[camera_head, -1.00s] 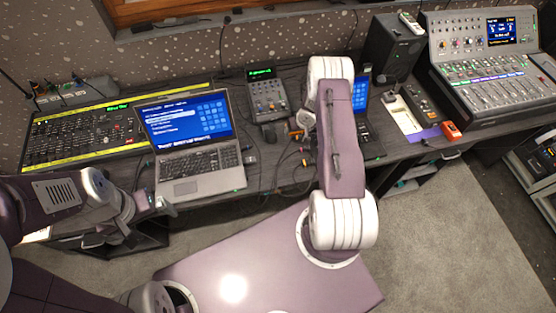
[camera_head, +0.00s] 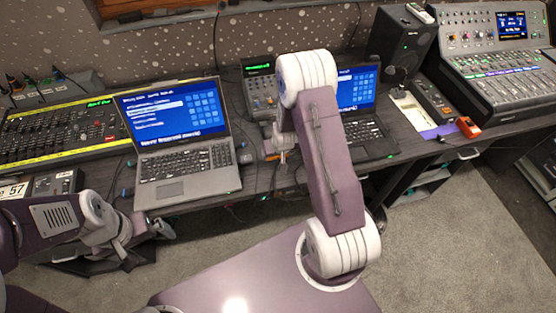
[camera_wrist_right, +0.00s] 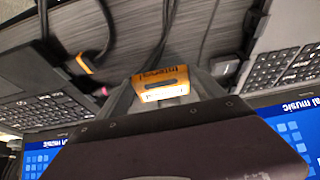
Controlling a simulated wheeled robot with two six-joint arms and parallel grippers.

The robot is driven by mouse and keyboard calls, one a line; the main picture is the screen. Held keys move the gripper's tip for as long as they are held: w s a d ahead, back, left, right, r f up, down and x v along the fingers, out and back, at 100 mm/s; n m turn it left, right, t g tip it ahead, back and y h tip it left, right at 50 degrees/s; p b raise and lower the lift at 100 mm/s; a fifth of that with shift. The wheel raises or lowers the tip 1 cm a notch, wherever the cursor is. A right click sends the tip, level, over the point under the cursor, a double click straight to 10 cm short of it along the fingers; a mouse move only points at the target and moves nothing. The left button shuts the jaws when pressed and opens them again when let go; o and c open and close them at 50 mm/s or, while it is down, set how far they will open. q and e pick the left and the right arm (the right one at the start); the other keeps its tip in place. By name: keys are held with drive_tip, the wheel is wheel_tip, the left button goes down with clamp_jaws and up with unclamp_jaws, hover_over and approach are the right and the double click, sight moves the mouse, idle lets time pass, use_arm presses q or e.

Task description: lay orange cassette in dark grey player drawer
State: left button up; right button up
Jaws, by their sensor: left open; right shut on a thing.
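The orange cassette (camera_wrist_right: 162,84) is held between the fingers of my right gripper (camera_wrist_right: 163,95), above the dark desk in the right wrist view. In the head view my right gripper (camera_head: 283,152) is over the desk between the two laptops, partly hidden by its own arm. My left gripper (camera_head: 160,229) is open and empty, low at the left in front of the desk's front edge. I cannot clearly make out the dark grey player drawer. A dark box (camera_head: 56,182) stands at the left edge of the desk, but I cannot tell whether it is the player.
A left laptop (camera_head: 188,165) and a second laptop (camera_head: 372,140) stand open on either side of my right gripper. Loose cables lie between them.

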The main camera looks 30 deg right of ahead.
sight(278, 158)
wheel_tip(278, 158, down, 4)
drive_tip(key=shift+r, duration=0.2)
drive_tip(key=shift+f, duration=0.2)
drive_tip(key=o, duration=1.4)
drive_tip(key=shift+c, duration=0.2)
drive_tip(key=shift+r, duration=0.15)
